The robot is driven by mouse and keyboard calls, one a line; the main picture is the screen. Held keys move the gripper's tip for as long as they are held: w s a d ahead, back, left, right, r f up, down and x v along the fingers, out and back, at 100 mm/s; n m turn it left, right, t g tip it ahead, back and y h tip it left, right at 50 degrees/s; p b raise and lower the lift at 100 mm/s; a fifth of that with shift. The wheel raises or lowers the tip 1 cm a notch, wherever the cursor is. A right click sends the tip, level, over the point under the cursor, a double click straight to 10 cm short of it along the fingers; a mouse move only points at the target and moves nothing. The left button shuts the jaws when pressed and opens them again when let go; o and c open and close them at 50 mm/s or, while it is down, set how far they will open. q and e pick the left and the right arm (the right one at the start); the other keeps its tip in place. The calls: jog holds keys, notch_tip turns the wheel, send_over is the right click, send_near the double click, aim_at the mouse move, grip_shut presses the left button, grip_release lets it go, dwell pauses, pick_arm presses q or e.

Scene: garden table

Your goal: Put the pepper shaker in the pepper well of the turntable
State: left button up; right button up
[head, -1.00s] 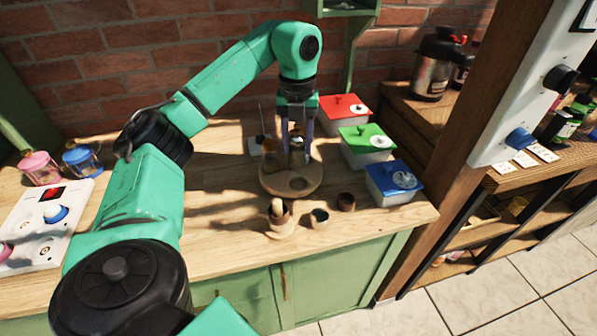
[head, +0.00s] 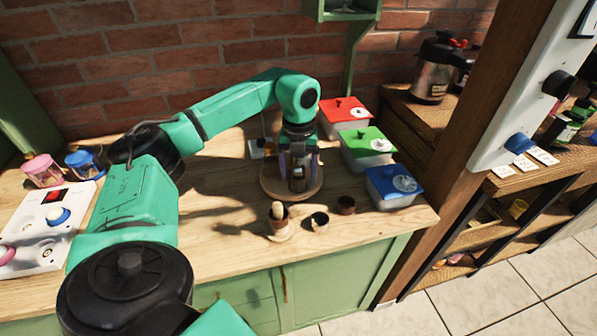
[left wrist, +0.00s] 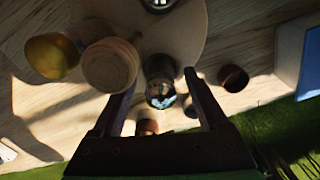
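The round wooden turntable (head: 270,188) stands on the wooden counter, and its disc also shows in the left wrist view (left wrist: 190,35). The dark pepper shaker (head: 298,180) stands upright at the front of the disc, where a round well showed earlier. In the left wrist view the shaker (left wrist: 160,82) is between the fingers, with a gap on each side. My left gripper (head: 299,165) points down around it and is open. The shaker's base is hidden, so its seating depth cannot be told. My right gripper is out of view.
Boxes with red (head: 343,109), green (head: 367,142) and blue lids (head: 394,179) line the right.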

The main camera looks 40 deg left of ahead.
pick_arm(q)
notch_tip(320, 180, up, 8)
jog(key=shift+r, duration=0.2)
notch_tip(320, 180, up, 4)
jog(key=shift+p, duration=0.9)
jog(key=shift+f, duration=0.1)
